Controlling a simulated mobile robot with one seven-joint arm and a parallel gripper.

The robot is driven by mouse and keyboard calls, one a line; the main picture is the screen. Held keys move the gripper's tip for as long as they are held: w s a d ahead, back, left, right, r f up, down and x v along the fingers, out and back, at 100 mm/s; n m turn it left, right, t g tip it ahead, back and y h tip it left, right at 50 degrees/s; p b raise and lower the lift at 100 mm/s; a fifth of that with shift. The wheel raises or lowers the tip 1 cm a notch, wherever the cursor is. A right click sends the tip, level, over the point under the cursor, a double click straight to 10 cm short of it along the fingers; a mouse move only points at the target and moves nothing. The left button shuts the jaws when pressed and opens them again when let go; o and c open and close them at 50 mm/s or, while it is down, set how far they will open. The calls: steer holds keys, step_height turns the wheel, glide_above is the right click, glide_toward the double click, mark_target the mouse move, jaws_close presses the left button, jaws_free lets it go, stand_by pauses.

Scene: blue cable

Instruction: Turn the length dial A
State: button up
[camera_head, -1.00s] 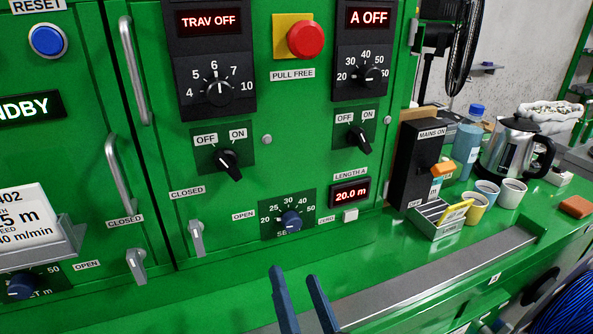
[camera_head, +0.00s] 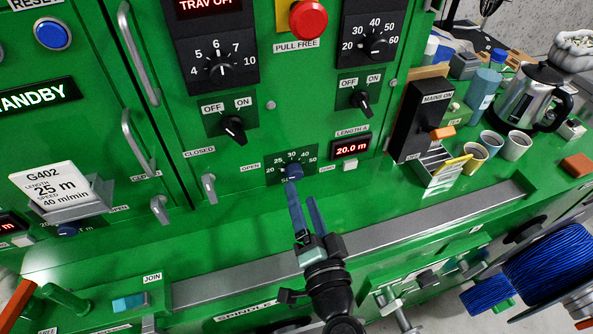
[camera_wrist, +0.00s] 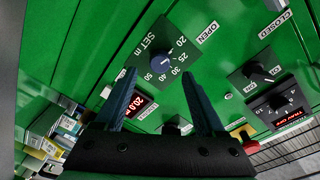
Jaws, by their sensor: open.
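The length dial A (camera_head: 294,170) is a dark blue knob on a dark scale plate marked 20 to 50, low on the green panel. It also shows in the wrist view (camera_wrist: 163,62), beyond the fingertips and roughly between them. The LENGTH A display (camera_head: 351,148) reads 20.0 m, up and right of the dial. My gripper (camera_head: 301,190) is open and empty, with two blue-grey fingers pointing at the panel. In the head view its fingertips lie just below the dial and overlap the plate's lower edge. I cannot tell whether they touch it.
A small white button (camera_head: 350,166) sits under the display. A lever handle (camera_head: 209,188) is left of the dial. A black MAINS box (camera_head: 420,120), cups (camera_head: 474,157) and a kettle (camera_head: 532,97) stand to the right. The green ledge below the panel is mostly clear.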

mark_target(295, 177)
steer(key=shift+p+x, duration=0.45)
steer(key=shift+x, duration=2.3)
jaws_close()
